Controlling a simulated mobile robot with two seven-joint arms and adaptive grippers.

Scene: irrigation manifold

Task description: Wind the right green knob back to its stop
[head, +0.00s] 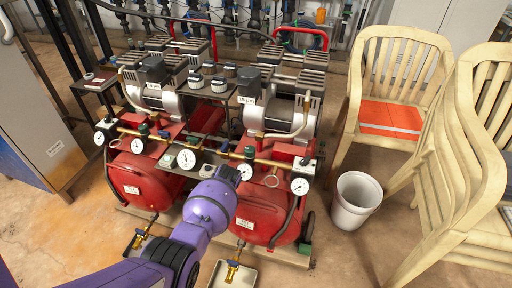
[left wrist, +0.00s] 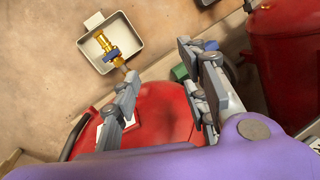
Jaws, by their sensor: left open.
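The right green knob (head: 249,153) sits on the brass pipe manifold (head: 205,150) in front of the right compressor, at the upper right of my left wrist in the head view. A left green knob (head: 143,130) sits farther along the same pipe. My left arm reaches up to the manifold; its wrist mostly hides the fingers there. In the left wrist view my left gripper (left wrist: 160,65) is open, its fingers apart over a red tank (left wrist: 165,115) with nothing held between them. A green part (left wrist: 180,73) shows beside the right finger, partly hidden; I cannot tell which part it is.
White gauges (head: 187,159) line the manifold. A drain tray (left wrist: 111,42) lies under a brass valve (left wrist: 104,45) with a blue handle. A grey bin (head: 356,200) and beige chairs (head: 396,85) stand right. Bare floor lies in front of the bin.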

